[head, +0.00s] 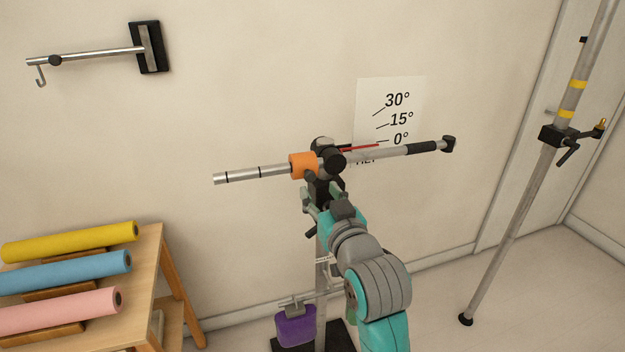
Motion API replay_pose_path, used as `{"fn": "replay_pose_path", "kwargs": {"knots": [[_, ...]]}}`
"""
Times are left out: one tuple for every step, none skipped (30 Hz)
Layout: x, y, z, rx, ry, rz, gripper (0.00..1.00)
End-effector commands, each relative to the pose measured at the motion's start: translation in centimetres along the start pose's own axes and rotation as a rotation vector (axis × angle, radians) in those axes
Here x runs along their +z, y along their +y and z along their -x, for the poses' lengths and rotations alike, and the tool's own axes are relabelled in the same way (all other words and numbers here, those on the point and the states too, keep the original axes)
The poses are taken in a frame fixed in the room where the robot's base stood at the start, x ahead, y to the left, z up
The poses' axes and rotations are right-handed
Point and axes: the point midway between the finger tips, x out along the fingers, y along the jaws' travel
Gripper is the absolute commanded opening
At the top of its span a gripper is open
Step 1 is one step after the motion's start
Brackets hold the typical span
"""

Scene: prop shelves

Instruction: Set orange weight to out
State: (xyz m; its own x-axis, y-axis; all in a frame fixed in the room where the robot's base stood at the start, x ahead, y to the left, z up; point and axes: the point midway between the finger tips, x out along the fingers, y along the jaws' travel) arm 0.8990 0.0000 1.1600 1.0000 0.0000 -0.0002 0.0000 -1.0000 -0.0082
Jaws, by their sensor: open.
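The orange weight (302,165) is a short cylinder around a silver bar (243,175). It sits close to the black clamp (324,145) at the top of a stand. Dark ring marks show on the bare bar to its left, one near the bar's free end. The bar tilts slightly, its right end higher. My gripper (311,190) is open, just below and slightly right of the weight. Whether it touches the weight or the stand cannot be told. My gripper and arm hide part of the clamp and post.
A purple bag (296,326) hangs low by the stand's post. An angle card (391,105) is on the wall behind. A pole (520,205) leans at the right. A wooden table (150,290) with coloured rolls is at lower left. A wall hook arm (95,53) is at upper left.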

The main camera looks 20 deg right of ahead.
Motion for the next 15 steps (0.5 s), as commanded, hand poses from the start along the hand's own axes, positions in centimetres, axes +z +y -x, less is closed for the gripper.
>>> {"fn": "replay_pose_path", "kwargs": {"knots": [[-0.1, 0.0, -1.0, 0.000, 0.000, 0.000, 0.51], [0.0, 0.0, -1.5, 0.000, -0.001, 0.000, 0.51], [0.0, 0.0, -2.2, 0.000, -0.001, 0.000, 0.51], [-0.1, 0.0, -2.6, 0.000, 0.000, 0.000, 0.51], [-0.1, 0.0, -3.1, 0.000, 0.001, 0.000, 0.51], [0.0, 0.0, -3.7, 0.000, 0.000, 0.000, 0.51], [0.0, 0.0, -4.0, 0.000, 0.000, 0.000, 0.51], [0.0, 0.0, -4.4, 0.000, 0.000, 0.000, 0.51], [0.0, 0.0, -4.8, 0.000, 0.000, 0.000, 0.51], [0.0, 0.0, -5.0, 0.000, 0.000, 0.000, 0.51], [0.0, 0.0, -5.2, 0.000, 0.001, 0.000, 0.51], [0.0, 0.0, -5.5, 0.000, 0.000, 0.000, 0.51], [0.0, 0.0, -5.6, 0.000, 0.000, 0.000, 0.51], [0.0, 0.0, -5.7, 0.000, 0.000, 0.000, 0.51], [0.0, 0.0, -5.8, 0.000, 0.000, 0.000, 0.51]]}}
